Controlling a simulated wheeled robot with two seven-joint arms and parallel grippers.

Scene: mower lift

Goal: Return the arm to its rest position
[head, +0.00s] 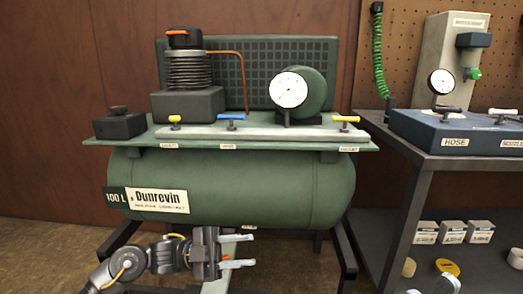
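My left arm comes in at the bottom left, and my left gripper (238,250) points right, in front of the green compressor tank (250,190) and below its middle. Its two pale fingers stand apart, one above the other, with a clear gap at the tips. A small orange part (226,259) shows near the base of the fingers; I cannot tell whether it belongs to the compressor behind. No held object shows between the fingertips. My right gripper is not in view.
The compressor's shelf carries yellow (174,119), blue (231,116) and second yellow (346,119) levers and a white gauge (288,90). Dark legs (345,250) stand right of my gripper. A dark bench (425,150) at right holds a blue-grey hose unit (460,131), with small boxes (452,232) below.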

